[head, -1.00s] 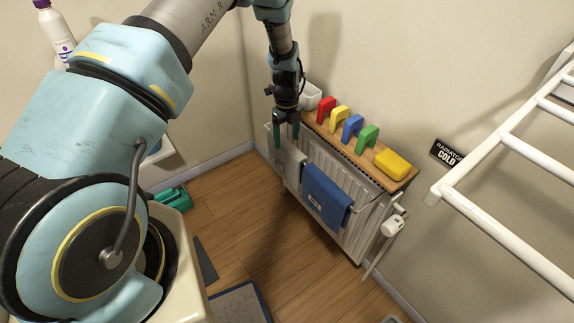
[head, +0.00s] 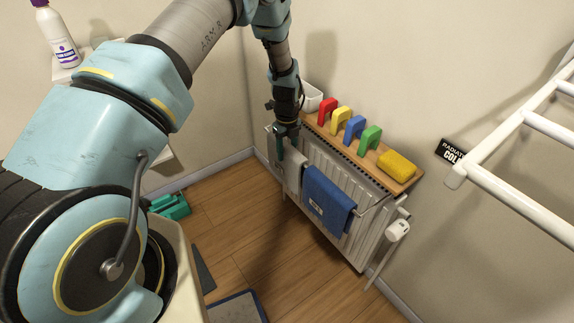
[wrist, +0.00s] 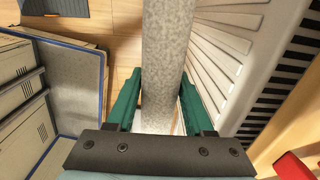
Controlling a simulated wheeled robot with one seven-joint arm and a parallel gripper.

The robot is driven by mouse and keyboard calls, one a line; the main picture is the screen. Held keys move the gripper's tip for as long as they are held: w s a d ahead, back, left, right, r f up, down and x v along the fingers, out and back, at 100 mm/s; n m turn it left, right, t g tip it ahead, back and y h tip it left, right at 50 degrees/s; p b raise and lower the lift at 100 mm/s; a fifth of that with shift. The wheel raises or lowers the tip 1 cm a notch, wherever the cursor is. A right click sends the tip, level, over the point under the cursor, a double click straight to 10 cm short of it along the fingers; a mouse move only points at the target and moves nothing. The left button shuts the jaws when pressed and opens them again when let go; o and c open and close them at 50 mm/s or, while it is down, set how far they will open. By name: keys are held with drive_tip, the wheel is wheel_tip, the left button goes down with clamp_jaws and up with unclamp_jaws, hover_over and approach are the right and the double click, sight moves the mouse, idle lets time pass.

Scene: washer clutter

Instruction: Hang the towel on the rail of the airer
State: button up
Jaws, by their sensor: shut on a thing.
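A pale grey towel (head: 293,172) hangs over the front rail (head: 376,204) of the radiator, left of a blue towel (head: 328,198). My gripper (head: 291,152) points down at the grey towel's top. In the wrist view, its green fingers (wrist: 160,103) lie on either side of the speckled grey towel (wrist: 166,55) and are shut on it. A white barred rack, apparently the airer (head: 520,205), stands out at the right, well apart from my gripper.
A wooden shelf (head: 345,150) on the radiator (head: 352,235) carries red, yellow, blue and green hooked pieces and a yellow sponge (head: 397,165). A white valve (head: 397,229) sticks out at the radiator's right end. Open wooden floor (head: 235,225) lies in front.

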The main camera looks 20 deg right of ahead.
clamp_jaws()
wheel_tip(320, 180, up, 18)
drive_tip(key=p, duration=1)
drive_tip(key=shift+f, duration=0.25)
idle(0.5)
drive_tip(key=a+n, duration=3.3)
drive_tip(key=a, duration=0.7)
drive_tip(key=shift+s+r+n, duration=0.2)
drive_tip(key=shift+s+n, duration=0.05)
drive_tip(key=shift+n, duration=0.15)
